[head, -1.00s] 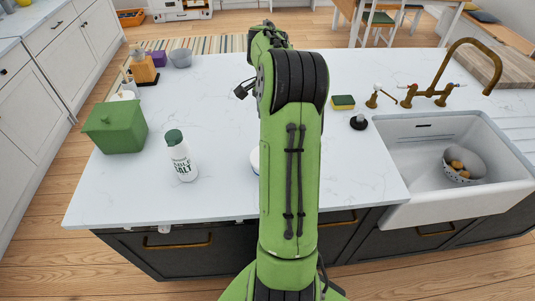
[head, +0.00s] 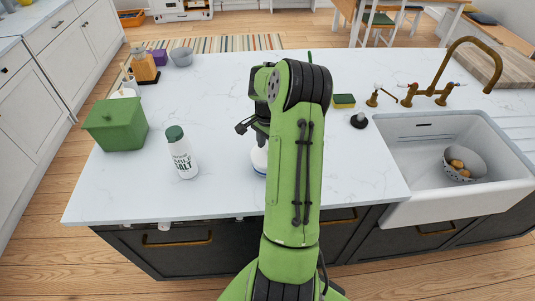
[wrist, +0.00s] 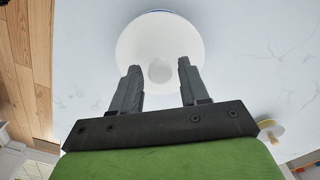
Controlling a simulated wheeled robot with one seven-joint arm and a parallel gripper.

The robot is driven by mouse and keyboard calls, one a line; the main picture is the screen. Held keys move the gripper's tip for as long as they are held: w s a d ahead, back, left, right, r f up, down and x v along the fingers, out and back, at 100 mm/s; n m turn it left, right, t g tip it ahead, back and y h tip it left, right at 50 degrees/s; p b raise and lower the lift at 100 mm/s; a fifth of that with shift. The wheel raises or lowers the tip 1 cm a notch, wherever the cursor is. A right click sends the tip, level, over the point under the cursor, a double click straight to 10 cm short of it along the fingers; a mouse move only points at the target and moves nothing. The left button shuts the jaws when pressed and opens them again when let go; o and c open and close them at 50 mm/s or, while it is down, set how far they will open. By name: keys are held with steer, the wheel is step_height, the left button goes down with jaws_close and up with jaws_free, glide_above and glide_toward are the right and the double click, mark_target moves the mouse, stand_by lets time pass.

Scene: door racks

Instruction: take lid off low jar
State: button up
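The low jar (head: 258,162) stands near the counter's front edge, partly hidden behind my arm in the head view. It is white and round with a blue band low down. In the wrist view its round white lid (wrist: 160,38) is on, with a small round knob (wrist: 160,71) at the middle. My gripper (wrist: 159,68) is open, pointing at the lid, with one finger on each side of the knob in the picture. I see a gap between the knob and each finger. I cannot tell how far the fingertips are above the lid.
A salt shaker (head: 181,153) with a green cap and a green lidded box (head: 116,125) stand to the left. A sponge (head: 344,101) and sink (head: 420,170) are to the right. Counter between is clear.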

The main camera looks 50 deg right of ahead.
jaws_close()
steer(key=shift+r, duration=0.1)
